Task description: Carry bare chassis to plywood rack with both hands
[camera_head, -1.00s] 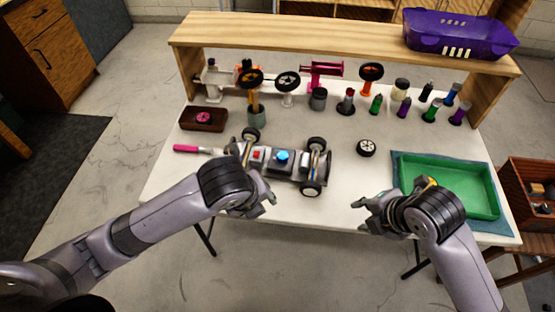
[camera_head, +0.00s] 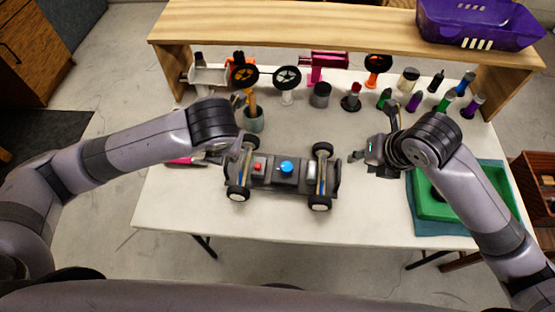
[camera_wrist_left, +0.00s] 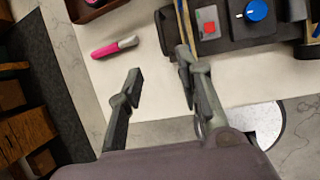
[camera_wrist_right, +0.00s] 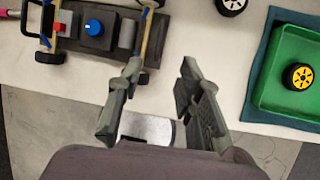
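The bare chassis (camera_head: 270,177) stands on the white table with wheels at both ends, a red button and a blue knob on top. The plywood rack (camera_head: 300,22) is the raised wooden shelf at the back of the table. My left gripper (camera_head: 226,132) is at the chassis's left end, open and empty; in the left wrist view its right finger (camera_wrist_left: 160,75) appears close to the chassis, contact unclear. My right gripper (camera_head: 373,138) is open and empty, just off the chassis's right end; it also shows open in the right wrist view (camera_wrist_right: 160,75).
A purple basket (camera_head: 480,25) sits at the rack's right end. Small bottles (camera_head: 413,102) and car parts stand under the rack. A green tray (camera_head: 430,207) with a yellow wheel (camera_wrist_right: 298,76) is at the right. A pink-handled tool (camera_wrist_left: 115,46) lies left of the chassis.

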